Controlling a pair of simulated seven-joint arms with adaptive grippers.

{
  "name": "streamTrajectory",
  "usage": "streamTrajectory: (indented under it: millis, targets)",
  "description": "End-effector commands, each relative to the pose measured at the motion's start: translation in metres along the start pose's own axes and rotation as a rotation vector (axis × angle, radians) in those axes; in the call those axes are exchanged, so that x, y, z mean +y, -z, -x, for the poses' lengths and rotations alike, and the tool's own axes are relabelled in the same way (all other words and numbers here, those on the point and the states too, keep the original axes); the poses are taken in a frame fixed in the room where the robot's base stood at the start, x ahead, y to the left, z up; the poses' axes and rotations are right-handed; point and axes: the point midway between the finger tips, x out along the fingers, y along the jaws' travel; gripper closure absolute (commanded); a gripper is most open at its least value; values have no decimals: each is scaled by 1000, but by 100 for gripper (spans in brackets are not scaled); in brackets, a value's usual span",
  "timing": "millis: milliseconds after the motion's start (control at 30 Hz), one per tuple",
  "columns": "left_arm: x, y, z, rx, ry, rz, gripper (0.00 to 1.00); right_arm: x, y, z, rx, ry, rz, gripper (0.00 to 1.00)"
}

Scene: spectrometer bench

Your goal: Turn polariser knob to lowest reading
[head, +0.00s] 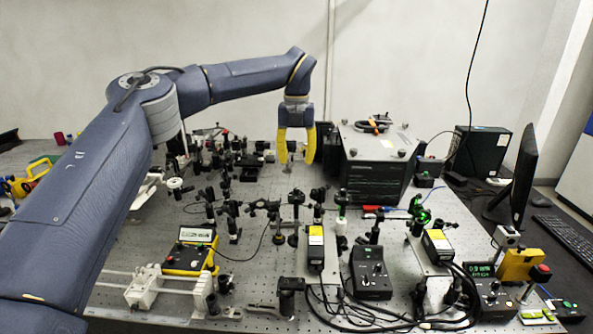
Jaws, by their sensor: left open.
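My left gripper (296,158) hangs fingers-down over the back middle of the bench. Its two yellow fingers are apart with nothing between them. It is above and behind the rows of small black optic mounts (295,215). I cannot tell which of these mounts carries the polariser knob; they are small and crowded. A dark readout with green digits (480,270) stands at the front right, its text too small to read surely. A yellow and black meter (188,258) with a pale display sits at the front left. My right gripper is not in view.
A large dark box (377,175) stands just right of my left gripper. Black control boxes (370,275) and loose cables fill the front right. A monitor (525,175) and keyboard (567,240) are at the right edge. The perforated bench top (262,268) is bare in patches.

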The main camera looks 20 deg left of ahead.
Motion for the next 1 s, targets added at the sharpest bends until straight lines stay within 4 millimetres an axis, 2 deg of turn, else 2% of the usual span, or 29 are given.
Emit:
streamTrajectory:
  millis: [233,667,767,867,1000]
  targets:
    - [0,0,16,-1,0,0,61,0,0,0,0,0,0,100]
    - [-2,1,16,7,11,-7,61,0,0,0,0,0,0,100]
    - [-12,8,9,41,75,-41,61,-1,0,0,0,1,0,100]
    - [-34,21,0,105,217,-112,61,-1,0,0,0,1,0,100]
    - [-70,47,5,205,533,-234,61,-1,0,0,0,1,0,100]
